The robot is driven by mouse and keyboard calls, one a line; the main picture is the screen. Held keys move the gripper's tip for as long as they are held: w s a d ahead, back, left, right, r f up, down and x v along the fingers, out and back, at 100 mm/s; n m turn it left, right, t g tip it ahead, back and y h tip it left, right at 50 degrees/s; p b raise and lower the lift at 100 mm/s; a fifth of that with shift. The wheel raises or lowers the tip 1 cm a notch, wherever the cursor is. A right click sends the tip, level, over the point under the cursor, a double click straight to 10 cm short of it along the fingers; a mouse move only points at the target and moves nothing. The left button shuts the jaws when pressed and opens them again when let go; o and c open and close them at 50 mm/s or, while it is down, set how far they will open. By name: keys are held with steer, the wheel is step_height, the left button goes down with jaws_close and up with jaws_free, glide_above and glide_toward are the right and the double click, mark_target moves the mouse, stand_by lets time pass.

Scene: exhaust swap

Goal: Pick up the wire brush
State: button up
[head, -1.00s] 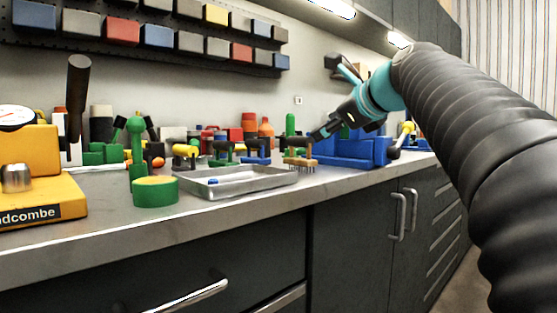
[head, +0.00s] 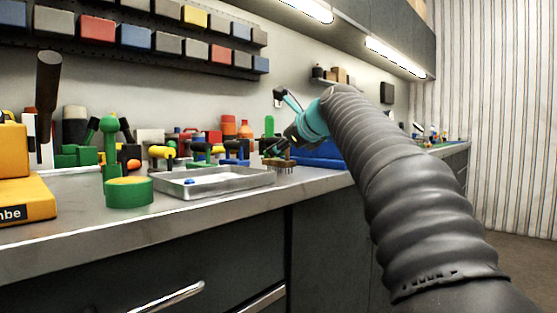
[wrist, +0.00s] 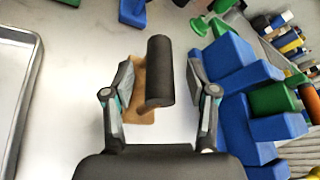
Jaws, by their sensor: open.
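The wire brush (head: 279,164) stands on the worktop, bristles down, with a brown block. In the wrist view its brown block (wrist: 142,108) lies under a dark cylindrical handle (wrist: 160,72). My gripper (wrist: 161,84) is open, with one finger on each side of the handle. The left finger overlaps part of the brown block in the picture; I cannot tell whether it touches. In the head view my gripper (head: 275,146) is right above the brush and hides its upper part.
A metal tray (head: 262,182) lies left of the brush. Blue blocks (wrist: 235,62) stand close to my right finger. A green round pot (head: 129,194) and several coloured tools stand farther left and behind. The worktop's front edge is near the brush.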

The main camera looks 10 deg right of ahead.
steer(key=shift+w+a+f, duration=0.2)
steer(key=shift+w+a, duration=0.05)
steer(key=shift+w, duration=0.35)
jaws_close()
